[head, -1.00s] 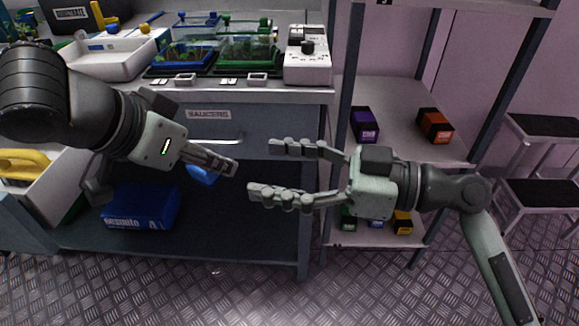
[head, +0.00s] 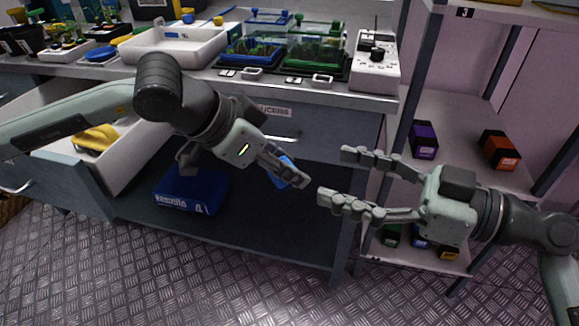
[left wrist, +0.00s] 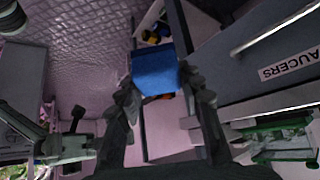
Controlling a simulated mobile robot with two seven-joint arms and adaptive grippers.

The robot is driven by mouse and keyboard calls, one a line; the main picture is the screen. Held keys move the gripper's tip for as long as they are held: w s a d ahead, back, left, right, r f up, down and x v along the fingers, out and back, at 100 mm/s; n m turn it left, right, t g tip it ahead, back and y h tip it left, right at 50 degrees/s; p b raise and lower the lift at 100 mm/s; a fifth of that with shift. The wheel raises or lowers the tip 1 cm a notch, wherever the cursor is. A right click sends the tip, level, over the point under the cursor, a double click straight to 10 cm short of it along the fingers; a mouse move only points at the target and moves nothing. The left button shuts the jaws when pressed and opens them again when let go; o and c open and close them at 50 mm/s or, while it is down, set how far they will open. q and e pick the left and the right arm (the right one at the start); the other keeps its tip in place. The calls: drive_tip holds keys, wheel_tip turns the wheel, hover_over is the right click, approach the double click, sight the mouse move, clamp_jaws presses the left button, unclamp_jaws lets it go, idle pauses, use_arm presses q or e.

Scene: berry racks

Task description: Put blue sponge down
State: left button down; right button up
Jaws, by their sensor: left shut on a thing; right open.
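The blue sponge (left wrist: 155,70) is between the fingertips of my left gripper (left wrist: 160,95) in the left wrist view. In the head view the left gripper (head: 290,172) is shut on it in front of the bench. Part of the blue sponge (head: 286,168) shows behind the fingers, which hide the rest. It is held in the air, clear of the lower shelf. My right gripper (head: 335,174) is open and empty, just right of the left gripper, with its fingers pointing left.
A blue box (head: 190,190) sits on the bench's lower shelf (head: 250,230), which has bare room to its right. An open drawer (head: 140,160) holds a yellow object (head: 97,138). A white tray (head: 178,46) and planters crowd the benchtop. The right rack (head: 455,165) holds several small boxes.

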drive_tip(key=shift+c, duration=0.4)
drive_tip(key=a+r+n+g+h, duration=0.1)
drive_tip(key=a+r+n+h, duration=0.15)
drive_tip(key=r, duration=0.25)
drive_tip(key=a+r+n+h, duration=0.1)
drive_tip(key=a+r+h, duration=0.25)
drive_tip(key=r, duration=0.25)
use_arm(q)
drive_tip(key=s+a+r+n+t+y, duration=0.1)
drive_tip(key=a+r+n+t+y, duration=0.2)
drive_tip(key=a+r+n, duration=0.3)
wheel_tip(320, 180, up, 3)
drive_tip(key=shift+s+a+r+n+y, duration=0.1)
drive_tip(key=shift+s+a+n+y, duration=0.25)
drive_tip(key=shift+n, duration=0.15)
use_arm(e)
drive_tip(key=f+x, duration=0.1)
drive_tip(key=x, duration=1)
drive_tip(key=shift+s+d+f+h, duration=0.2)
drive_tip(key=shift+h, duration=0.2)
